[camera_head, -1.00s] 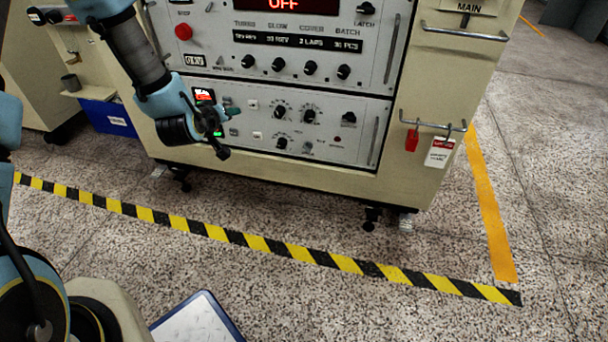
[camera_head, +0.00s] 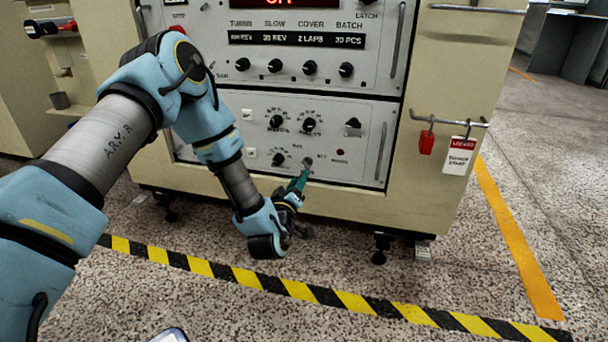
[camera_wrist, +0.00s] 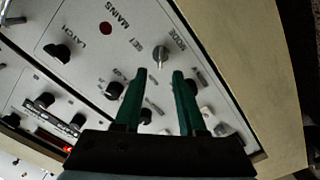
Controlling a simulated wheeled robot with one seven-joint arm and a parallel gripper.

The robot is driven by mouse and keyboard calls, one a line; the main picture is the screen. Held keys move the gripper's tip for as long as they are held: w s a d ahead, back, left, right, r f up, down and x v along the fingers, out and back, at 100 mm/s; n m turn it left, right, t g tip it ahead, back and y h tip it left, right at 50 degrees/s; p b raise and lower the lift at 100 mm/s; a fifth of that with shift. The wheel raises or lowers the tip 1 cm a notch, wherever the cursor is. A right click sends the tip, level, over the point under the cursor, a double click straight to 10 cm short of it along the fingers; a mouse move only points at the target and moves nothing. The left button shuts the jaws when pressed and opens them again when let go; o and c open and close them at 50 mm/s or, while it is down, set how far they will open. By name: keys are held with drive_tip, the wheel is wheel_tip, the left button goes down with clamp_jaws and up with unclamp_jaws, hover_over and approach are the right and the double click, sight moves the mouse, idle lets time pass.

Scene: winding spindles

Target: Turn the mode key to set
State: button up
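The mode key (camera_wrist: 160,56) is a small silver-grey key switch on the pale lower panel, between the SET and MODE lettering in the wrist view. In the head view the mode key (camera_head: 307,162) sits low on that panel, at the tip of my gripper (camera_head: 303,174). In the wrist view my gripper (camera_wrist: 159,76) has two green fingers, apart with nothing between them. The key shows just beyond the fingertips, roughly centred on the gap. I cannot tell how near they are in depth. The lettering around the key is partly hidden by the fingers.
A red lamp (camera_head: 340,152) is right of the key. Black knobs (camera_head: 309,125) and a latch knob (camera_head: 353,125) are above it. A vertical handle (camera_head: 381,152) edges the panel. A red padlock (camera_head: 427,142) and tag (camera_head: 459,156) hang from a rail. Striped tape (camera_head: 300,289) crosses the floor.

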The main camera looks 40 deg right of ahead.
sight(305, 167)
drive_tip(key=b+x, duration=0.2)
drive_tip(key=x, duration=0.4)
drive_tip(key=shift+w+d, duration=0.2)
drive_tip(key=shift+d, duration=0.15)
clamp_jaws()
